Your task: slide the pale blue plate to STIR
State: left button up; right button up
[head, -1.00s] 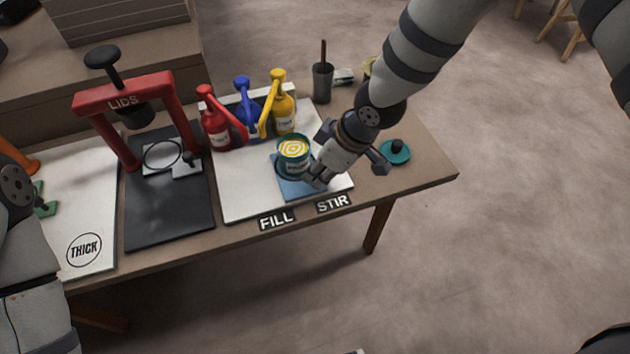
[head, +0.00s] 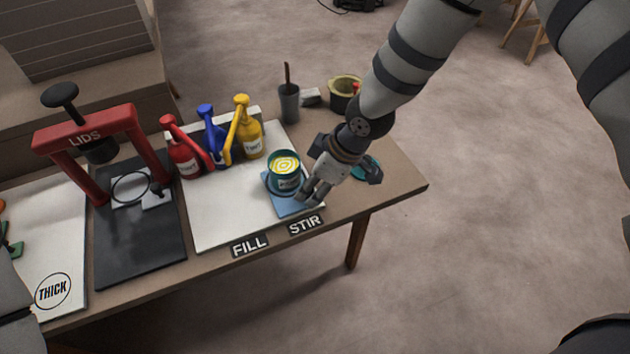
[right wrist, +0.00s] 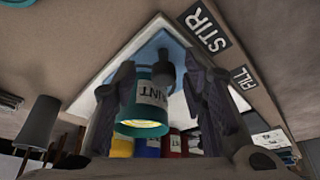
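The pale blue plate (head: 290,207) lies on the white board behind the STIR label (head: 305,224). A teal paint can (head: 286,184) with yellow and white swirled paint stands upright on it. My right gripper (head: 306,196) is low at the plate's right side. In the right wrist view its fingers (right wrist: 165,88) are spread, with a dark upright knob (right wrist: 165,72) between them and a gap on each side. The paint can (right wrist: 143,105) and part of the blue plate (right wrist: 160,45) show there too. My left gripper is out of view.
The FILL label (head: 249,244) is left of STIR. A red LIDS press (head: 90,135) stands at left. A teal lid (head: 366,165) lies behind my right gripper; a grey cup (head: 289,104) stands at the back.

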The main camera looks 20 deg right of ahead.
jog(key=v, duration=1.2)
jog(key=s+a+f+m+g+p, duration=0.1)
jog(key=s+f+m, duration=0.1)
jog(key=s+f, duration=0.45)
jog(key=s+a+f+m+g, duration=0.1)
jog(key=s+f+m+g, duration=0.15)
jog(key=s+f, duration=0.4)
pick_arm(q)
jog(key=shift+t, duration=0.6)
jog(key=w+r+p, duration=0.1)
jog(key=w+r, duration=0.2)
pick_arm(e)
jog(key=s+d+f+m+g+h, duration=0.1)
jog(key=s+d+f+m, duration=0.1)
jog(key=s, duration=0.9)
jog(key=s+d+f+m+g+h, duration=0.1)
jog(key=s+d+f+m+h, duration=0.1)
jog(key=s, duration=0.8)
jog(key=shift+s+d+f+m, duration=0.15)
jog(key=shift+s+d+m, duration=0.2)
jog(key=shift+d+m, duration=0.3)
